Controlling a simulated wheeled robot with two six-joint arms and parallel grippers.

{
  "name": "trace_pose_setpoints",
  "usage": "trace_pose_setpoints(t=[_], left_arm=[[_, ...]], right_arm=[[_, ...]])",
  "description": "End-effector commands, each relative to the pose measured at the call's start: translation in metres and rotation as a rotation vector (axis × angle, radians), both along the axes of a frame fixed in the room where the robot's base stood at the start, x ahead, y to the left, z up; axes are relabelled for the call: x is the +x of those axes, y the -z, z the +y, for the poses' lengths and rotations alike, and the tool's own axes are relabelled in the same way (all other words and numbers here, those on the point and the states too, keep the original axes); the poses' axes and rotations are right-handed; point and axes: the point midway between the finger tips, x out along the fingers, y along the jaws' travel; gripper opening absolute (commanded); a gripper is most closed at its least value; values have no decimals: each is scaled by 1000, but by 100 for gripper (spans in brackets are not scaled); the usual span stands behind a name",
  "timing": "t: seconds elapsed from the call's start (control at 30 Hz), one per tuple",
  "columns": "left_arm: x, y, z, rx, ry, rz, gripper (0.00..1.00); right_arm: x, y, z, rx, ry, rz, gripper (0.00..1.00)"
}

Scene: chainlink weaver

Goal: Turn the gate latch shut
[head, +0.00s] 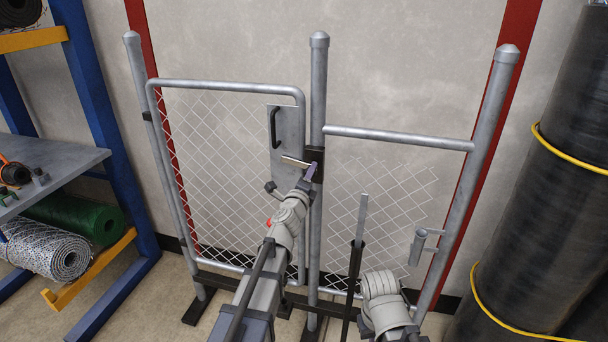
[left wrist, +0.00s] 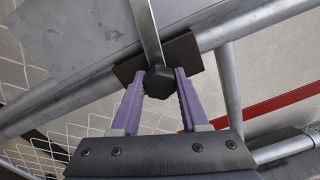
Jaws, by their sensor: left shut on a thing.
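The gate (head: 226,86) is a grey tube frame with chain-link mesh, standing beside the middle post (head: 319,95). It carries a metal plate (head: 284,125) with a black handle (head: 274,128). The latch is a pale metal bar (head: 294,162) at a black block on the post. In the head view it points left, overlapping the plate's lower right part. In the left wrist view the bar (left wrist: 145,30) runs up from a dark hexagonal knob (left wrist: 159,82). My left gripper (head: 313,172) is shut on that knob, purple fingers on either side. My right gripper is not seen.
A fixed mesh panel with a top rail (head: 398,138) fills the right side. A rod in a black upright (head: 357,255) stands before it. Black rolls (head: 540,180) stand far right; a blue shelf rack (head: 108,130) stands left.

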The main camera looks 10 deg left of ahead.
Motion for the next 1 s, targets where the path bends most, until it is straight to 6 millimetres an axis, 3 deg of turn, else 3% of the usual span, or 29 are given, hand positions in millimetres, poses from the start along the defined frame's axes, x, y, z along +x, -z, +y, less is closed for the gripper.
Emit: trace_pose_setpoints(t=[0.4, 0.97, 1.0], left_arm=[[1, 0, -2, -171, -1, 6, 0], [1, 0, -2, -196, -1, 6, 0], [1, 0, -2, -195, -1, 6, 47]], right_arm=[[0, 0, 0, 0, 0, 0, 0], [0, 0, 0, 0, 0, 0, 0], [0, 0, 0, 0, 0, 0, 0]])
